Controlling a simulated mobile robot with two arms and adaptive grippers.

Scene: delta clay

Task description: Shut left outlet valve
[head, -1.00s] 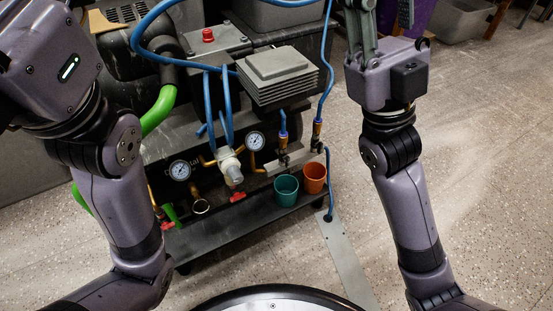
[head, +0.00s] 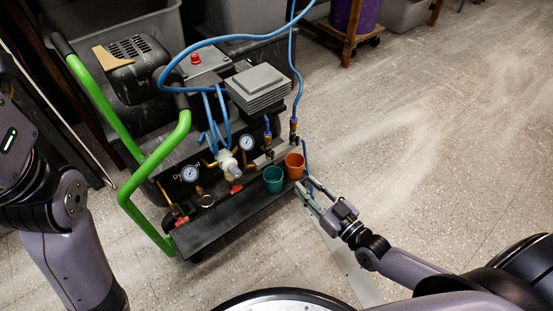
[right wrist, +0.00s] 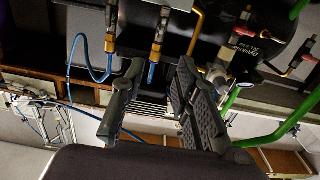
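The compressor (head: 215,110) stands on the floor left of centre in the head view. Its left outlet valve (head: 268,146) is at the lower end of a blue hose, above the teal cup; it also shows in the right wrist view (right wrist: 157,42). The right outlet valve (head: 293,133) is beside it, above the orange cup. The lever angles are too small to read surely. My right gripper (head: 304,187) is open and empty, right of the cups and apart from both valves. Its spread fingers show in the right wrist view (right wrist: 160,70). My left gripper is out of view.
A teal cup (head: 273,181) and an orange cup (head: 295,167) sit on the compressor's front shelf (head: 220,218). Green handle bars (head: 150,165) stand at its left. The floor at right is clear.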

